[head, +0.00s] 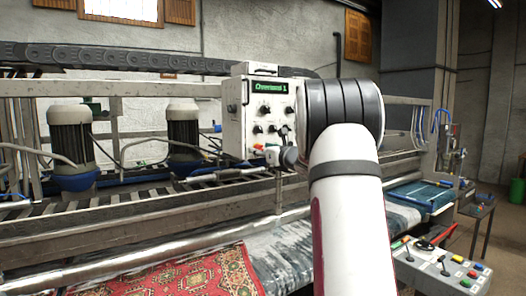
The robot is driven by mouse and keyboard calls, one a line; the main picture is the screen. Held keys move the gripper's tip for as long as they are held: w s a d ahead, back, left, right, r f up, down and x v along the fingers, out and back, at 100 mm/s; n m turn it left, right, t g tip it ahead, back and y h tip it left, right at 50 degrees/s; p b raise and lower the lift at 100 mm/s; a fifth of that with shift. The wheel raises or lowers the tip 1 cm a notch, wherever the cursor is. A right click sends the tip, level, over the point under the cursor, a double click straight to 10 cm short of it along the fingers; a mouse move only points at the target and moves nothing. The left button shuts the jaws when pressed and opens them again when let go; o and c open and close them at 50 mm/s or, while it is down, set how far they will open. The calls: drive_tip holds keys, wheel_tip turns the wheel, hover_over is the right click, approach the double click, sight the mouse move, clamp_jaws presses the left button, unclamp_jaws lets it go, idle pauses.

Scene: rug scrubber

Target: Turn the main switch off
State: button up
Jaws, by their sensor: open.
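A white control box (233,118) stands on the machine frame at the centre, with a green lit display (271,87) and several dark knobs below it. Red and green controls show near its lower edge. Which control is the main switch I cannot tell. My white arm (345,215) rises in front, and its black-banded joint covers the box's right side.
The long rug machine's metal rails and motors (70,135) fill the left and middle. A red patterned rug (165,272) lies at the lower left. A second control panel (440,268) with coloured buttons stands at lower right. Open floor (490,235) shows at far right.

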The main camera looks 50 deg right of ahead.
drive_tip(key=shift+c, duration=0.6)
clamp_jaws()
drive_tip(key=shift+n+b, duration=0.3)
drive_tip(key=shift+b, duration=0.3)
drive_tip(key=n+b, duration=0.1)
drive_tip(key=b, duration=0.1)
drive_tip(key=n+b, duration=0.1)
drive_tip(key=b, duration=0.1)
drive_tip(key=shift+w+f+n+b, duration=0.2)
drive_tip(key=shift+f+n+b, duration=0.05)
drive_tip(key=shift+n+b, duration=0.15)
drive_tip(key=n+b, duration=0.6)
drive_tip(key=b, duration=0.2)
drive_tip(key=n+b, duration=0.6)
drive_tip(key=b, duration=0.3)
drive_tip(key=shift+s+r+n, duration=0.2)
drive_tip(key=shift+n, duration=0.1)
